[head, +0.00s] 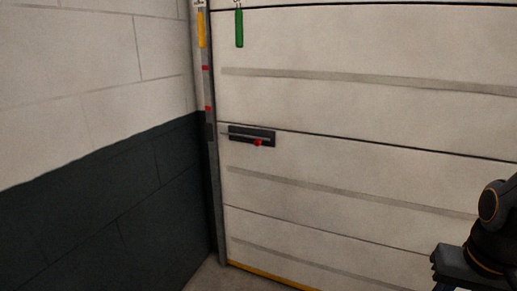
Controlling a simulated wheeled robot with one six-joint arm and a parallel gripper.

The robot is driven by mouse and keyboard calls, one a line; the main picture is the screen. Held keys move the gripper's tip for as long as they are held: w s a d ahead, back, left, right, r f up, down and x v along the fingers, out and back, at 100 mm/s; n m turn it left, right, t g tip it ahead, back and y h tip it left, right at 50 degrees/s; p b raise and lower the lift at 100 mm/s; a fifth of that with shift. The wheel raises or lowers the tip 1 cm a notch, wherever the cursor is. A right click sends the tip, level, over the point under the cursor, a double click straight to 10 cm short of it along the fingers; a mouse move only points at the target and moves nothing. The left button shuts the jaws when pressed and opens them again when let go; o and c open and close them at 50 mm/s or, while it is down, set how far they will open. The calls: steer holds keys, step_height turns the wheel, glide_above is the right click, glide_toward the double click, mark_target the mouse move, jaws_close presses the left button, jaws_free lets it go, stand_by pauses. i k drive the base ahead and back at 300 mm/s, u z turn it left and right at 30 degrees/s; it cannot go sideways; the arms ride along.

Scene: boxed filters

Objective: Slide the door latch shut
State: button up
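The door latch (238,131) is a dark plate on the pale panelled door (350,115), near the door's left edge. A thin grey bolt runs along the plate, and its left end shows a little past the plate's left edge. A red knob (257,142) sits right of the plate's middle, at its lower edge. A dark block (209,132) is on the door's side rail (213,175), left of the latch; a gap appears between the bolt and this block. My gripper is not in view; only a dark part of my own body shows at the lower right.
A wall, white above and dark below (100,210), stands at the left beside the rail. A yellow item (202,30) and a green item (239,28) hang at the top. A yellow strip (265,274) runs along the door's bottom. Nothing visible stands before the latch.

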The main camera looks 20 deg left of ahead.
mark_target(257, 141)
steer(key=z, duration=0.15)
steer(key=k, duration=0.3)
steer(key=u, duration=0.85)
steer(key=i, duration=1.2)
